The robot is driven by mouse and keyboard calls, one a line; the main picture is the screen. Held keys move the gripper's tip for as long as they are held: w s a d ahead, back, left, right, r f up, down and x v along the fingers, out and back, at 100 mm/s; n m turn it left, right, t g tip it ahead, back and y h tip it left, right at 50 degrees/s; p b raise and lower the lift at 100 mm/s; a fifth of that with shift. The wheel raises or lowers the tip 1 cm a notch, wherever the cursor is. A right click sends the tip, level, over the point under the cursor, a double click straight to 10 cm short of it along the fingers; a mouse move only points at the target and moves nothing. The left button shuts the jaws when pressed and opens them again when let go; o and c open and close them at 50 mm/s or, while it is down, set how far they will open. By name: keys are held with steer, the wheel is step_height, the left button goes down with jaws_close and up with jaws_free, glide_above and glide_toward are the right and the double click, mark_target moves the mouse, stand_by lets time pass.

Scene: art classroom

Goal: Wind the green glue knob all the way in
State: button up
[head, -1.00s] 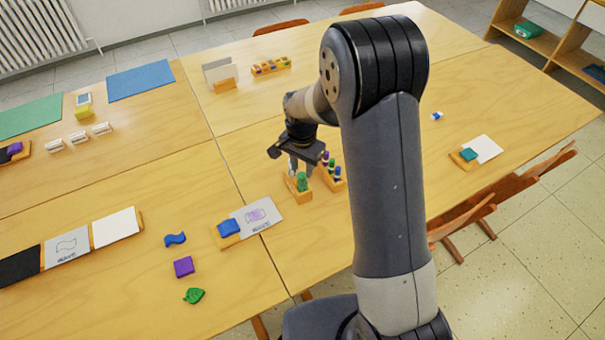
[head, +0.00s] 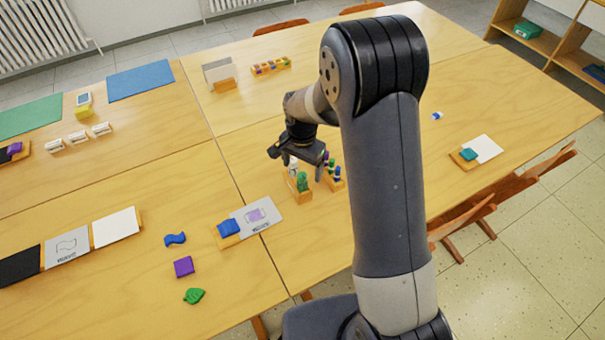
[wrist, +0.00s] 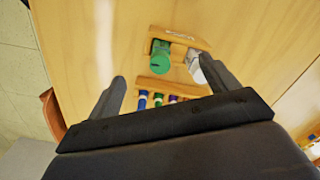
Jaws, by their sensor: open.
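The green glue piece (head: 302,182) stands in a small wooden holder (head: 298,195) on the table. In the wrist view, the green piece (wrist: 160,56) shows as a short green cylinder, with a white piece (wrist: 194,66) beside it on the right of the same holder (wrist: 182,38). My gripper (head: 302,167) is open above the holder. In the wrist view, its fingers (wrist: 161,70) are spread wide, with the green piece between them and the right finger close to the white piece. I cannot tell whether that finger touches it. No turning mark on the knob can be made out.
A wooden rack (head: 332,179) of several coloured-capped sticks stands close on the right of the holder. A card stand with a blue piece (head: 228,228) lies to the front left. The table right of the rack is mostly clear.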

steer(key=m, duration=0.7)
steer(key=shift+b, duration=0.35)
steer(key=shift+f+b, duration=0.5)
steer(key=shift+f, duration=0.1)
